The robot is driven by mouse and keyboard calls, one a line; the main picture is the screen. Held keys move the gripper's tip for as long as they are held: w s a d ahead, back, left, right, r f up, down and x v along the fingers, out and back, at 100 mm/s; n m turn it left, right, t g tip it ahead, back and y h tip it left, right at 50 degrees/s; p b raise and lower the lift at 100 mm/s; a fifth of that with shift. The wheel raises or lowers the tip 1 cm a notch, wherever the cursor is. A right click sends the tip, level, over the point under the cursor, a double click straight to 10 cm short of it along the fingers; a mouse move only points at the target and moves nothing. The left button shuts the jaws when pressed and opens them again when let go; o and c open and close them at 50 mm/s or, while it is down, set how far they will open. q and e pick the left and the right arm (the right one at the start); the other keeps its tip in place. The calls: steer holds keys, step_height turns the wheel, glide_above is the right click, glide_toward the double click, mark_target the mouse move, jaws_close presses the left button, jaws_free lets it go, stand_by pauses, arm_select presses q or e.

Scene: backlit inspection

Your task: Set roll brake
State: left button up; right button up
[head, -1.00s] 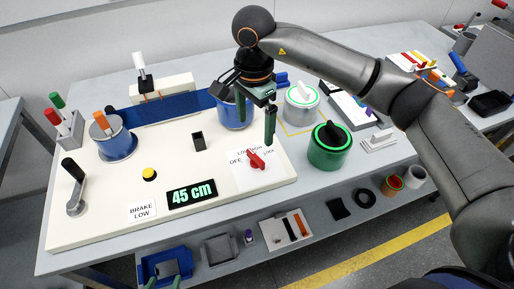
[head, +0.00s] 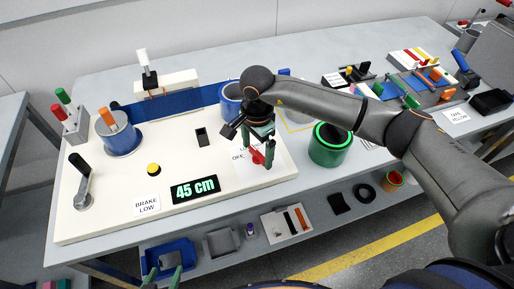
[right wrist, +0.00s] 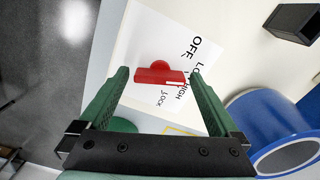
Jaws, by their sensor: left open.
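The red brake knob (head: 258,157) sits on a white label at the right end of the cream panel (head: 110,215). The right wrist view shows the knob (right wrist: 160,74) by the words OFF, LOW, HIGH and LOCK, its white mark facing the LOW and HIGH side. My right gripper (head: 259,155) is over the knob, pointing down. Its green fingers (right wrist: 160,95) are apart, with the knob between them in the picture; I see no grip. A card (head: 147,204) reads BRAKE LOW. My left gripper (head: 164,277) is open at the bottom edge, only its fingertips showing.
The display (head: 195,190) reads 45 cm. A yellow button (head: 154,169), a crank handle (head: 82,182) and a blue roll with orange peg (head: 120,138) are on the panel. A blue belt (head: 180,101) runs behind. A green roll (head: 329,145) stands right of the gripper.

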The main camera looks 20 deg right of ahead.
steer(key=c, duration=1.1)
steer(key=m+b, duration=0.2)
steer(key=shift+f+m, duration=0.1)
steer(key=shift+m, duration=0.3)
steer(key=m+b, duration=0.2)
steer(key=m, duration=0.2)
steer(key=shift+w, duration=0.1)
steer(key=m+b, duration=0.2)
steer(key=m, duration=0.3)
steer(key=shift+m+b, duration=0.8)
steer(key=shift+m, duration=1.2)
steer(key=shift+w+d, duration=0.1)
